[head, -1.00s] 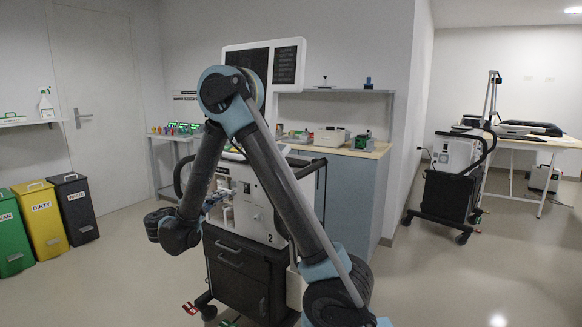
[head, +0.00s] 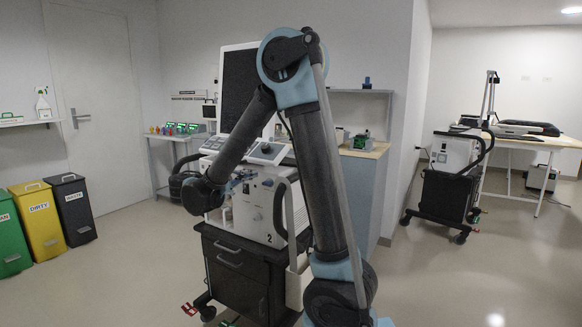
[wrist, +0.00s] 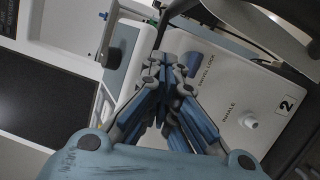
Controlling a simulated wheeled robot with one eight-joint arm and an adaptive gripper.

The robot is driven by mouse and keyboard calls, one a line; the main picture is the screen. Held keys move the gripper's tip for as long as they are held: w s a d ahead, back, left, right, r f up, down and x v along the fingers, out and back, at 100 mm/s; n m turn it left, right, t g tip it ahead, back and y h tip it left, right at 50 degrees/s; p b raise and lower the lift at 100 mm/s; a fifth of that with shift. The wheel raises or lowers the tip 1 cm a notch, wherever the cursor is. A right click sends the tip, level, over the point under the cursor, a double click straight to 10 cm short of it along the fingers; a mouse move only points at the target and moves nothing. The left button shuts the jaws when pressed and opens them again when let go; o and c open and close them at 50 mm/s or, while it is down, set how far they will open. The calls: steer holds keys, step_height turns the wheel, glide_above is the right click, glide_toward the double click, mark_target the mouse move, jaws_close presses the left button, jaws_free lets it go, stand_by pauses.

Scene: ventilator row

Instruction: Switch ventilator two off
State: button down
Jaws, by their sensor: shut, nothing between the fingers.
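Ventilator two (head: 284,213) is a white unit marked "2" on a dark drawer cart, in the middle of the head view. Its dark screen (head: 239,90) stands tall above it, partly behind my arm. A tilted control panel (head: 267,152) sits on top. In the wrist view its white panel (wrist: 228,88) bears "SWIVEL LOCK", "INHALE" and a "2" label, with a round white port (wrist: 251,122). I cannot make out a power switch.
A black handle rail (head: 279,205) rises at the ventilator's front right. A shelf and bench (head: 365,150) stand behind it. Another ventilator cart (head: 452,180) stands far right. Yellow (head: 42,222) and other bins line the left. Floor between is clear.

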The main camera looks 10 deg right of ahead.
steer(key=s+d+r+g, duration=0.1)
steer(key=d, duration=0.3)
steer(key=s+d+r+g, duration=0.1)
steer(key=s+d+r, duration=0.1)
steer(key=d, duration=0.2)
steer(key=s+d+r+g, duration=0.1)
steer(key=s+d+r, duration=0.1)
steer(key=d, duration=0.2)
steer(key=shift+s+d+m+g, duration=0.25)
steer(key=shift+d+m+g, duration=0.1)
steer(key=shift+m+g, duration=0.05)
steer(key=shift+s+d+g, duration=0.15)
steer(key=shift+s+d, duration=0.15)
steer(key=shift+d, duration=0.2)
steer(key=shift+s+d+g, duration=0.15)
steer(key=shift+s+d, duration=0.1)
steer(key=shift+d, duration=0.25)
steer(key=s+d+f+m+g+y, duration=0.2)
steer(key=s+d+f+g+y, duration=0.3)
steer(key=s+d+f, duration=0.65)
steer(key=s+a+f+m+y, duration=0.2)
steer(key=s+f+m+y, duration=0.1)
steer(key=s+f+y, duration=0.1)
steer(key=s+a+f+m+t+y, duration=0.1)
steer(key=s+a+f+m+y, duration=0.2)
steer(key=s+f+y, duration=0.2)
step_height(320, 180, down, 4)
steer(key=shift+s+a+r, duration=0.25)
steer(key=shift+s, duration=0.65)
